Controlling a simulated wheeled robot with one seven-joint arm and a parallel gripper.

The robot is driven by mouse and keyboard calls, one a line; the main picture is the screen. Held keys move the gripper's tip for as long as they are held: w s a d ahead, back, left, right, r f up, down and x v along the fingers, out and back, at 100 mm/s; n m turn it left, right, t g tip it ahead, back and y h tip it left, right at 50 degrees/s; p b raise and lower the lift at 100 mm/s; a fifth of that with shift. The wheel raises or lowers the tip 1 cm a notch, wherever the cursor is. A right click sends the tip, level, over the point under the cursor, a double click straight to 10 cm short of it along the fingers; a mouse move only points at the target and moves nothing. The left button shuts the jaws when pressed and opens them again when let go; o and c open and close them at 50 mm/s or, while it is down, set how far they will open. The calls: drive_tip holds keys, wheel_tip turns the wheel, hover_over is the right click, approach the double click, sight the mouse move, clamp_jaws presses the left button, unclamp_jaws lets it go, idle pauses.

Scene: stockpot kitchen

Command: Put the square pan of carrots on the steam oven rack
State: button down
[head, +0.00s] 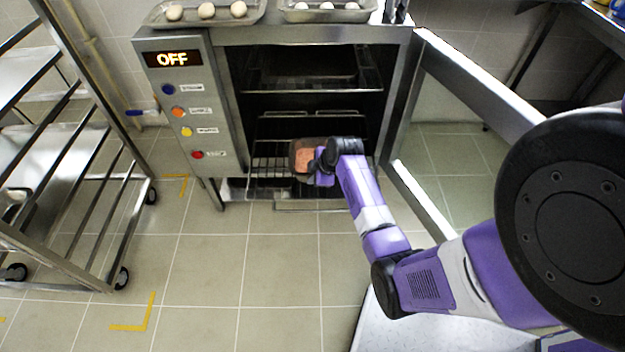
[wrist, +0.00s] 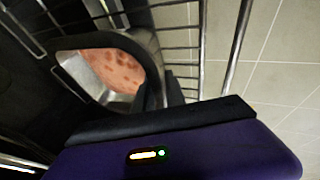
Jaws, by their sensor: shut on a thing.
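The square pan of carrots (head: 303,158) shows in the head view at the front of the steam oven (head: 222,110), over the lower rack (head: 268,163). In the wrist view the pan (wrist: 85,78) has a metal wall and orange contents, and it looks tilted in the picture. My gripper (wrist: 158,90) is shut on the pan's near side. Its fingers are dark, and in the head view the wrist hides part of the pan. The rack's wires (wrist: 180,40) show beside the pan. I cannot tell whether the pan touches the rack.
The oven door (head: 480,80) stands open on the right. An upper rack (head: 310,85) is inside the oven. Trays with pale round items (head: 207,10) sit on top. A wheeled rack trolley (head: 75,160) stands on the left. The floor in front is clear.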

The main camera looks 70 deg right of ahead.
drive_tip(key=shift+f, duration=0.6)
drive_tip(key=c, duration=1.4)
unclamp_jaws()
drive_tip(key=shift+f, duration=0.1)
